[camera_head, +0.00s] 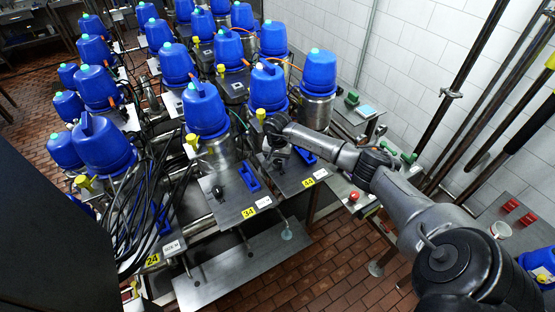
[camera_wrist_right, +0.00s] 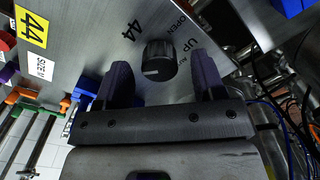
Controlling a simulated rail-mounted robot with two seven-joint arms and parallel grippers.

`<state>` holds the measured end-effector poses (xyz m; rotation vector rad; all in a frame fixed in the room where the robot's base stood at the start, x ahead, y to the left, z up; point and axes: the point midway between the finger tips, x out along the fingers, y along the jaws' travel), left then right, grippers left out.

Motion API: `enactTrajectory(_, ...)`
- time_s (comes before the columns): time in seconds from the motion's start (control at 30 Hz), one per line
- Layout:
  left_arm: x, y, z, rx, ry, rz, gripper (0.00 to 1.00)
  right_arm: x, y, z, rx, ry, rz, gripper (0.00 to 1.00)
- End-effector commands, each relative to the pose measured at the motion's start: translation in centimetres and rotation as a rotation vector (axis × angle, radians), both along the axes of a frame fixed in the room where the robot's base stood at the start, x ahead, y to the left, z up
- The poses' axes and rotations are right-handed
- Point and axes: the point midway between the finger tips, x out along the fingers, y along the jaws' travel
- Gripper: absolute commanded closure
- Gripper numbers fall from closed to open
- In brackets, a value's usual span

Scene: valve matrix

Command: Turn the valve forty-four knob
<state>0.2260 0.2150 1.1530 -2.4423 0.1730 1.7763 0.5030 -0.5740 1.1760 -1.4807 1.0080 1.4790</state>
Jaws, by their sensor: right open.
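The valve forty-four knob (camera_wrist_right: 159,61) is a round black knob on a grey metal panel (camera_wrist_right: 95,30), with "44", "OPEN" and "UP" printed by it. In the right wrist view my right gripper (camera_wrist_right: 160,66) is open, with one dark finger on each side of the knob and gaps between. It does not appear to touch the knob. In the head view my right gripper (camera_head: 276,138) is over the panel with the yellow 44 label (camera_head: 308,183), and the knob is mostly hidden or too small to make out. My left gripper is not in view.
A blue handle (camera_head: 304,155) is on the same panel, close to my gripper. A blue-capped valve (camera_head: 268,88) stands just behind. Panel 34 (camera_head: 230,195) with its blue handle is to the left. Loose black cables (camera_head: 140,195) lie farther left.

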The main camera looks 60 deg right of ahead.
Motion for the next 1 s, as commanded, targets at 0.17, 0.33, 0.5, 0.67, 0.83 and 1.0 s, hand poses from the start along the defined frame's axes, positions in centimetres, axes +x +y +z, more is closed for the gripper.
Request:
enactTrajectory(0.17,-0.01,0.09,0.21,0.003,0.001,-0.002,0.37,-0.04,0.05,-0.79,0.001,0.002,-0.001,0.37)
enactTrajectory(0.33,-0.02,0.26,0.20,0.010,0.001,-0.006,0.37,-0.04,0.03,-0.93,0.001,0.001,-0.001,0.37)
enactTrajectory(0.5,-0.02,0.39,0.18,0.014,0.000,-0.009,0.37,-0.04,0.03,-0.91,0.001,0.001,0.000,0.40)
enactTrajectory(0.67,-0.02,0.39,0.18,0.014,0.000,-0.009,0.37,-0.03,0.03,-0.89,0.001,0.000,0.000,0.55)
enactTrajectory(0.83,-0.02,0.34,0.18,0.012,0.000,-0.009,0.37,-0.03,0.02,-0.88,0.001,0.000,-0.001,0.72)
enactTrajectory(1.0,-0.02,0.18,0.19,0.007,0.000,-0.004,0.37,-0.03,0.02,-0.87,0.001,0.000,0.000,0.86)
